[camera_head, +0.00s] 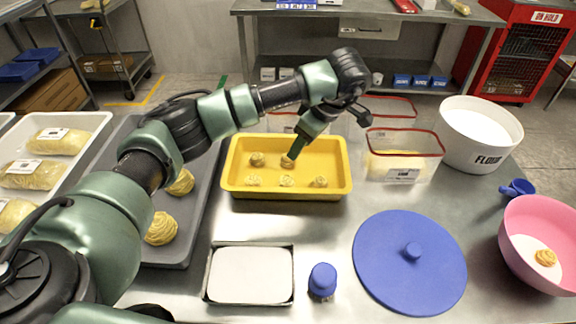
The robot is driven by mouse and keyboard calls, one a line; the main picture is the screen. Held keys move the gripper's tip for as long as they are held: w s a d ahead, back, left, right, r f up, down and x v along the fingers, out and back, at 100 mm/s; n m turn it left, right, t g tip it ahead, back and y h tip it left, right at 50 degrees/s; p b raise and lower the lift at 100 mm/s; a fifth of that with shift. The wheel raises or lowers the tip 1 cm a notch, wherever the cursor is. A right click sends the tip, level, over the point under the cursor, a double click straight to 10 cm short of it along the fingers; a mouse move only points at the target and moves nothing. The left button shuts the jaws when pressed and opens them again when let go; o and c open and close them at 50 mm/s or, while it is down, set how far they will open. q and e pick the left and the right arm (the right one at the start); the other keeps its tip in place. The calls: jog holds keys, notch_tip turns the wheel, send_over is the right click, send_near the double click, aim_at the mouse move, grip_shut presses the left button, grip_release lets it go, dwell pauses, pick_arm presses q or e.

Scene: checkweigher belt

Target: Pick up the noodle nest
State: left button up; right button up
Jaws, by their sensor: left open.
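Several noodle nests are in view. A yellow tray (340,190) holds several small ones, among them a back-middle nest (287,161), a back-left nest (257,159) and a front-right nest (320,182). Larger nests lie on the dark grey tray (205,150) at the left, such as a front one (160,230) and one behind it (180,183). Another nest (545,257) is in the pink bowl (540,215). My left gripper (297,152) is open, pointing down over the yellow tray by the back-middle nest. I cannot tell whether it touches it. My right gripper is out of view.
A steel-rimmed white tray (250,275), a blue-capped jar (322,280) and a blue round lid (400,275) stand at the front. A red-rimmed clear box (400,165) and a flour tub (482,130) stand at the right back. White trays with packed noodles (55,142) are at the left.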

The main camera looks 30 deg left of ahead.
aim_at(288, 160)
pick_arm(q)
jog(key=x, duration=0.3)
jog(key=a+p+x, duration=0.1)
jog(key=x, duration=0.2)
jog(key=shift+a, duration=0.1)
jog(key=shift+c, duration=0.4)
jog(key=c, duration=0.9)
